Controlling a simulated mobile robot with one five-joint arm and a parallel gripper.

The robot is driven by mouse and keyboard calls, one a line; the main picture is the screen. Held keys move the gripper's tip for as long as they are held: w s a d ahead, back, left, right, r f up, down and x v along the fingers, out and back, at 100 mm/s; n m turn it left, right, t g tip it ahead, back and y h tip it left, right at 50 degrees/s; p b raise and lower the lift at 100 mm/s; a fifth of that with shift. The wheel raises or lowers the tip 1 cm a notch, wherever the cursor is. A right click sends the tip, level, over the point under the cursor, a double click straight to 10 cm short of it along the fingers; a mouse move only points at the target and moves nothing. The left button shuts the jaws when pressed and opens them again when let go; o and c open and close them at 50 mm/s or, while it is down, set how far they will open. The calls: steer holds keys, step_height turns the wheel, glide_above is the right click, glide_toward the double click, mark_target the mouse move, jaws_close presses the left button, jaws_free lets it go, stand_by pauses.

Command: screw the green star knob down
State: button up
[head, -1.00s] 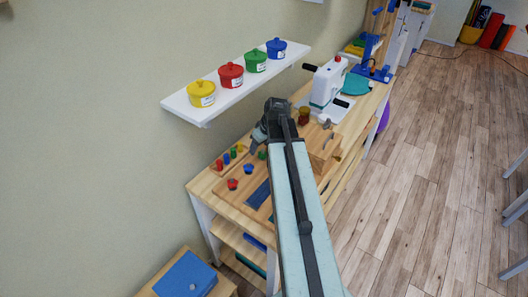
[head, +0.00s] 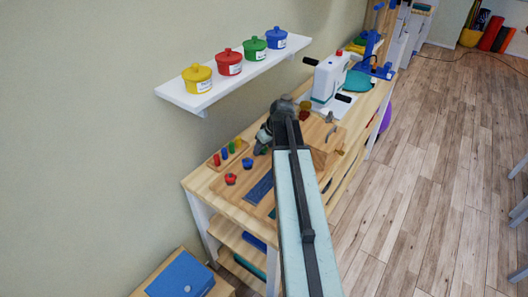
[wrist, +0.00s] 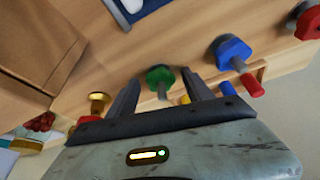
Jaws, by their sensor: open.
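The green star knob (wrist: 160,75) shows in the wrist view, ahead of my gripper and between the lines of its two fingers. It stands over the wooden board. My gripper (wrist: 161,88) is open, with one dark finger on each side of the knob; I cannot tell whether either touches it. In the head view my gripper (head: 262,142) is over the bench and covers the place of the green knob. A blue knob (wrist: 231,50) and a red knob (wrist: 309,20) stand to the right in the wrist view.
The blue knob (head: 248,163) and red knob (head: 230,179) also show on the bench in the head view. A rack of coloured pegs (head: 217,159) lies near the wall. A wooden box (head: 325,155) stands right of my gripper. A shelf (head: 215,92) with coloured pots hangs above.

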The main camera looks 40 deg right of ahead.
jaws_close()
steer(key=shift+a+m, duration=0.1)
steer(key=shift+m, duration=0.2)
